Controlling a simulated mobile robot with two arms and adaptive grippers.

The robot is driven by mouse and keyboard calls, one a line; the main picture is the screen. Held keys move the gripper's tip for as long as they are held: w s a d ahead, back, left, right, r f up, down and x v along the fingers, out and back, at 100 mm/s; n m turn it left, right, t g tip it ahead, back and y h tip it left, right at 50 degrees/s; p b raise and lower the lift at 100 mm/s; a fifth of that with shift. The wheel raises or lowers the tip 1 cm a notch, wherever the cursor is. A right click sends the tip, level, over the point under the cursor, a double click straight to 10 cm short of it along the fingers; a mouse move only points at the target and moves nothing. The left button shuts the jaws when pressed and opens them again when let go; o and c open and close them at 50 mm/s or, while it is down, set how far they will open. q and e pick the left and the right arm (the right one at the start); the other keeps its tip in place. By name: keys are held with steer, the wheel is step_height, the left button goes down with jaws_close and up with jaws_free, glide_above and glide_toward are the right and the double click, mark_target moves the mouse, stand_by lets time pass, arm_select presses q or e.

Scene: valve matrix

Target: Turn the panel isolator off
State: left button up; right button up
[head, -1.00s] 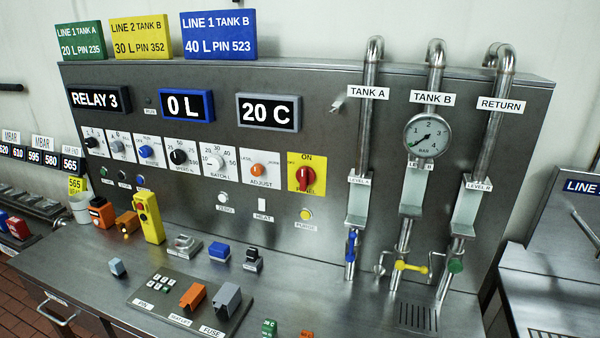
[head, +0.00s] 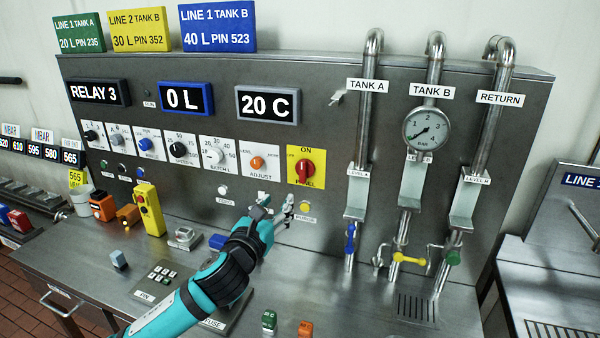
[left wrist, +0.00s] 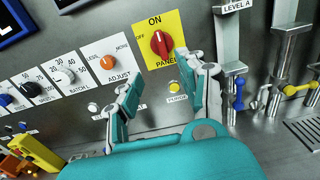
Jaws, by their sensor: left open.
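The panel isolator is a red rotary knob (head: 305,168) on a yellow plate marked ON at the top, OFF at the left and PANEL below. In the left wrist view its red handle (left wrist: 160,43) stands upright, in line with ON. My left gripper (head: 275,205) is in front of the panel, below and to the left of the isolator. In the left wrist view the gripper (left wrist: 158,72) is open and empty, its fingers spread apart below the knob. It appears clear of the knob. My right gripper is not in view.
The orange adjust knob (head: 257,163) is just left of the isolator. The yellow purge button (head: 305,207) is below it. The Tank A pipe (head: 366,130) rises to the right. Several loose blocks and a yellow pendant (head: 149,210) stand on the bench.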

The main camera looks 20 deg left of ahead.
mark_target(302, 171)
arm_select(q)
steer(key=w+p, duration=0.1)
steer(key=w, duration=0.4)
steer(key=w+p, duration=0.1)
steer(key=w, duration=0.5)
steer(key=w+p, duration=0.1)
steer(key=w, duration=0.4)
steer(key=shift+w+d+f, duration=0.1)
steer(key=shift+w+d, duration=0.05)
steer(key=shift+d, duration=0.2)
steer(key=shift+c, duration=0.5)
jaws_close()
